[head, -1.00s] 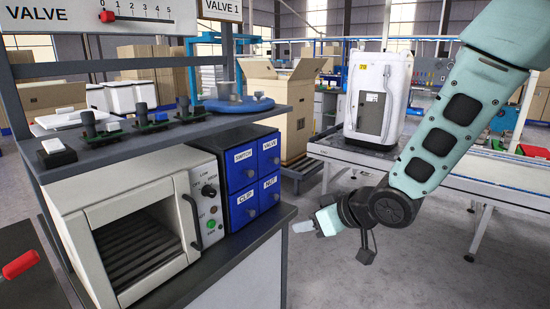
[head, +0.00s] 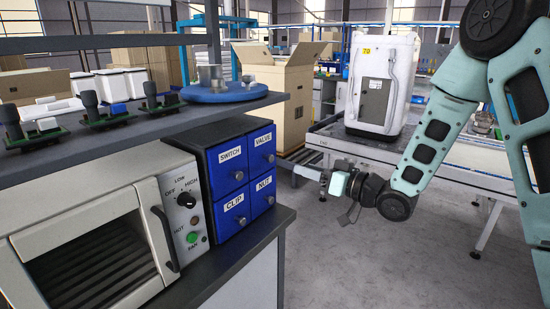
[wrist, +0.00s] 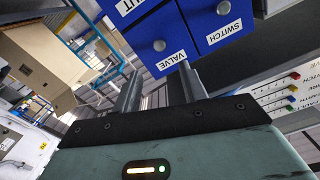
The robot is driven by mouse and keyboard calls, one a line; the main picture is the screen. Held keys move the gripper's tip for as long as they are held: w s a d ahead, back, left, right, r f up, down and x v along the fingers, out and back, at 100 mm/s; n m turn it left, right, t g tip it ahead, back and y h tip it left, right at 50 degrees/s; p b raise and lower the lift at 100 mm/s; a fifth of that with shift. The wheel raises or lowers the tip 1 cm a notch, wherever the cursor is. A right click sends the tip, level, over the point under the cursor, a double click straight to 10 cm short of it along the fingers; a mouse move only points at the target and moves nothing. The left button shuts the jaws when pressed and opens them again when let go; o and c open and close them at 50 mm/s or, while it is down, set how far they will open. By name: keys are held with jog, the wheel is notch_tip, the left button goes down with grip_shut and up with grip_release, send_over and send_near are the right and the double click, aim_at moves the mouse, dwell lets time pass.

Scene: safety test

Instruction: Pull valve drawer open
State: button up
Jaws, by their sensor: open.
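The valve drawer (head: 262,152) is the upper right front of a blue cabinet with several drawers. It is shut, with a white VALVE label and a round grey knob (head: 270,158). In the wrist view the valve drawer (wrist: 150,30) appears upside down, its knob (wrist: 159,45) just beyond the fingertips. My gripper (head: 324,179) is to the right of the cabinet in the head view, apart from it. In the wrist view my gripper (wrist: 160,68) has its two fingers spread, with nothing between them. The knob lies roughly in line with the gap.
The switch drawer (head: 228,166), clip drawer (head: 233,212) and nut drawer (head: 263,195) are shut around it. A toaster oven (head: 90,240) stands left of the cabinet. A shelf (head: 150,125) overhangs. Cardboard boxes (head: 275,95) stand behind. The floor in front is open.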

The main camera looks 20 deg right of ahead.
aim_at(272, 159)
jog(key=p+x, duration=0.1)
jog(key=x, duration=1)
grip_shut()
jog(key=shift+s+d, duration=0.1)
